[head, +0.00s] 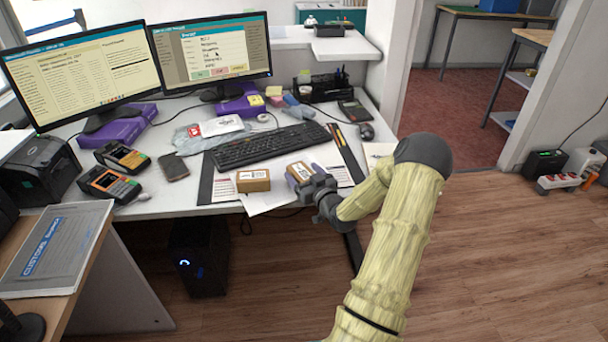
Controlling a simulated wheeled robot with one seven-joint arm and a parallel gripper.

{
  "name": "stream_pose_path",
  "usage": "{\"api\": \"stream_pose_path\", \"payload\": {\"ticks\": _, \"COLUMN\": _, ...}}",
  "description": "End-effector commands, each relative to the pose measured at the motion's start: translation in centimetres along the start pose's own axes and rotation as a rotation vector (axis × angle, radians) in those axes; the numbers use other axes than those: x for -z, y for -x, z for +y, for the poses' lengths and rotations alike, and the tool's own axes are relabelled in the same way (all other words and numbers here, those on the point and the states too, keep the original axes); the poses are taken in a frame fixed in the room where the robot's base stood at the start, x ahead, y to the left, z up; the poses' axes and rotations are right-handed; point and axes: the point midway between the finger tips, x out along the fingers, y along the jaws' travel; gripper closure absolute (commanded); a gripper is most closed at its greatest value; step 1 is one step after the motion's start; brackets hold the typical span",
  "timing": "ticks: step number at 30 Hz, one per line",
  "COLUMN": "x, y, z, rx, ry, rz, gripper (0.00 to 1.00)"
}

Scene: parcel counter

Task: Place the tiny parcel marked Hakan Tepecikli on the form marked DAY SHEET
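A small brown parcel with a white label (253,181) sits at the desk's front edge, partly over a white sheet (266,203). The names on both parcels are too small to read. Another printed sheet (341,174) lies behind my gripper, and one more paper (377,153) is farther right. I cannot read which is marked DAY SHEET.
A black keyboard (268,146) lies behind the parcels, with two monitors (212,52) at the back. Two card terminals (110,184) and a phone (173,167) are at left. A CUSTOMS folder (57,247) lies on the near-left table. The wooden floor at right is mostly open.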

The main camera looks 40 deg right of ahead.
Motion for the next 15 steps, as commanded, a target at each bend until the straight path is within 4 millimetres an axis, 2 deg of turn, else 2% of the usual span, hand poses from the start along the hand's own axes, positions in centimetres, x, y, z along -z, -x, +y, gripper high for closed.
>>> {"api": "stream_pose_path", "payload": {"ticks": 8, "x": 0.4, "y": 0.0, "z": 0.0, "rx": 0.0, "ry": 0.0, "rz": 0.0, "gripper": 0.24}}
{"api": "stream_pose_path", "payload": {"ticks": 11, "x": 0.3, "y": 0.9, "z": 0.1, "rx": -0.001, "ry": 0.001, "rz": -0.001, "gripper": 0.24}}
{"api": "stream_pose_path", "payload": {"ticks": 15, "x": 0.3, "y": 3.1, "z": 0.1, "rx": -0.002, "ry": 0.0, "rz": -0.002, "gripper": 0.24}}
